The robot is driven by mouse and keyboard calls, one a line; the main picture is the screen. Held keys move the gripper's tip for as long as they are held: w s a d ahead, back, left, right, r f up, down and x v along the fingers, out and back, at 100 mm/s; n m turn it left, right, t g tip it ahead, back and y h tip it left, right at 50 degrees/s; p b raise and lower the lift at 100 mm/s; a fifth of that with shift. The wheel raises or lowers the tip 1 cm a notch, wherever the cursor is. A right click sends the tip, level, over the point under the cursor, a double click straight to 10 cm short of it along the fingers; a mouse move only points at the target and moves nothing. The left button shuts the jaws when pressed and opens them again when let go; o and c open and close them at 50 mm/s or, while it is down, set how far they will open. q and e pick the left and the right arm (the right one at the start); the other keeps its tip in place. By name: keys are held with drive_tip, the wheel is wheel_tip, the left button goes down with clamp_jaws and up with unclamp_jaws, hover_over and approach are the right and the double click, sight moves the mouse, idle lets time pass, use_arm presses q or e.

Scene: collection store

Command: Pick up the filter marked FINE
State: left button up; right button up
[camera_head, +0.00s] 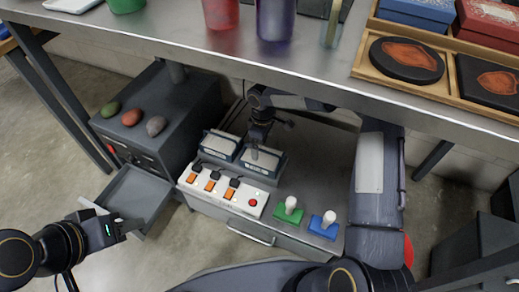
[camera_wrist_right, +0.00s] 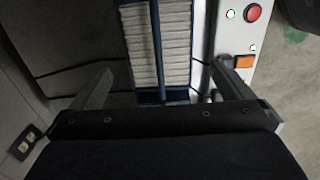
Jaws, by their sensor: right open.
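Two filters with dark blue frames and pale pleats stand in a low unit below the shelf, a left one (camera_head: 219,147) and a right one (camera_head: 268,170). Their front labels are too small to read, so I cannot tell which is marked FINE. My right gripper (camera_head: 261,143) points down over the right filter. In the right wrist view, my right gripper (camera_wrist_right: 163,68) is open, with a pleated filter (camera_wrist_right: 160,45) between its fingers but apart from them. My left gripper (camera_head: 115,226) is beside the open drawer; its jaw opening is unclear.
A switch panel (camera_head: 238,199) with orange switches and a red button lies in front of the filters. A green block (camera_head: 289,216) and a blue block (camera_head: 326,229) with white knobs stand to its right. An open drawer (camera_head: 137,193) juts out left. A metal shelf (camera_head: 310,65) overhangs behind.

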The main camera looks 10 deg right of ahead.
sight(262, 156)
wheel_tip(262, 156, down, 8)
drive_tip(key=b, duration=0.3)
drive_tip(key=shift+w+r, duration=0.1)
drive_tip(key=shift+r, duration=0.15)
drive_tip(key=c, duration=0.9)
drive_tip(key=shift+r, duration=0.2)
